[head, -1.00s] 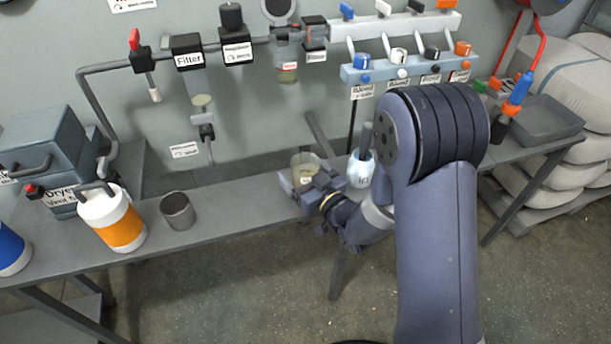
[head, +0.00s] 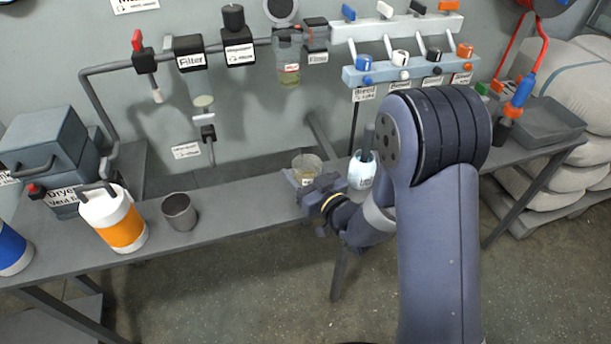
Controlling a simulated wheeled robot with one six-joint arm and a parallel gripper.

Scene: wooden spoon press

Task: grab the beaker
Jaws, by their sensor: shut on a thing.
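The beaker (head: 307,163) is a clear glass cup with a little yellowish content. It is upright at the back part of the grey bench, right of the picture's middle. My gripper (head: 305,184) reaches it from the front right and is shut on it. The gripper's body hides the beaker's lower front, so I cannot tell whether its base touches the bench.
A white bottle (head: 362,170) stands close to the right of the beaker, beside my arm. A grey metal cup (head: 180,212) and a white-and-orange canister (head: 114,219) stand to the left. Pipes with a filter (head: 190,52) hang on the wall. Bench between cup and beaker is clear.

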